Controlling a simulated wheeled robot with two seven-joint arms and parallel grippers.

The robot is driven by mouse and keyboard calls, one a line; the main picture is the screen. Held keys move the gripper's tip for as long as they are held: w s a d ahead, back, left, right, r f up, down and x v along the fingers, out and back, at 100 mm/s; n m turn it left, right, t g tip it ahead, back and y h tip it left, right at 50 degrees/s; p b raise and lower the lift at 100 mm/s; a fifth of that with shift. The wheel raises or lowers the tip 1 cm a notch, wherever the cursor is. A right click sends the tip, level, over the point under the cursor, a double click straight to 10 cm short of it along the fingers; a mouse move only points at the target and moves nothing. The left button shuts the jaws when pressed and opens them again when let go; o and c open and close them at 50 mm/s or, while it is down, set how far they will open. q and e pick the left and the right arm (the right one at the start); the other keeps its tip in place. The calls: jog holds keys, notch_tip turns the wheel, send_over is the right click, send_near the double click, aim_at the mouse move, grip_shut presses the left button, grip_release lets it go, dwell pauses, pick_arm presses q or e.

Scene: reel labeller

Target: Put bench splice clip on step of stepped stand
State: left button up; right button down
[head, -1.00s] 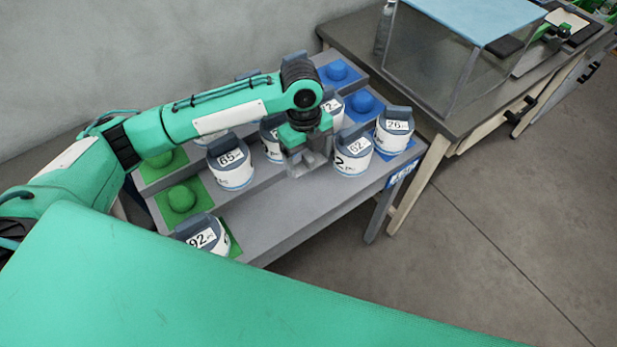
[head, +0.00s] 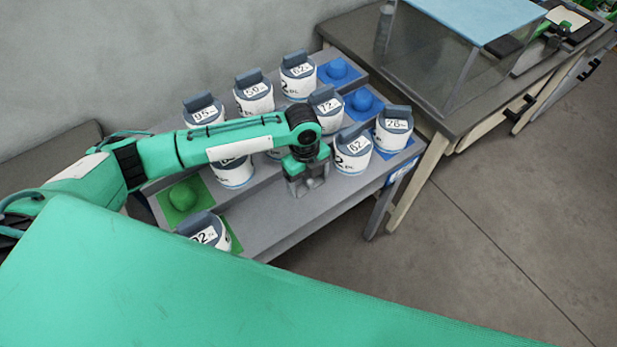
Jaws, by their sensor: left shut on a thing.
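The grey stepped stand (head: 275,215) stands at centre with several steps, its broad front step bare in the middle. My left gripper (head: 308,190) points down over this front step, just left of the canister marked 62. It is shut on a small grey thing, which I take to be the bench splice clip; the fingers mostly hide it. I cannot tell whether it touches the step. My right gripper is not in view.
White canisters with grey tops, among them 62 (head: 353,152), 26 (head: 394,128) and 92 (head: 208,232), stand on the steps. Green pads (head: 184,197) are at left, blue pads (head: 361,103) at right. A bench with a clear case (head: 430,65) stands behind right.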

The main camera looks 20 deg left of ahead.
pick_arm(q)
jog(key=o, duration=0.9)
jog(key=shift+f, duration=0.1)
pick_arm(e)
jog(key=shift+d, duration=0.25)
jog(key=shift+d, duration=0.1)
pick_arm(q)
notch_tip(320, 180, up, 12)
jog(key=a+b, duration=0.1)
jog(key=b, duration=0.1)
jog(key=shift+w, duration=0.45)
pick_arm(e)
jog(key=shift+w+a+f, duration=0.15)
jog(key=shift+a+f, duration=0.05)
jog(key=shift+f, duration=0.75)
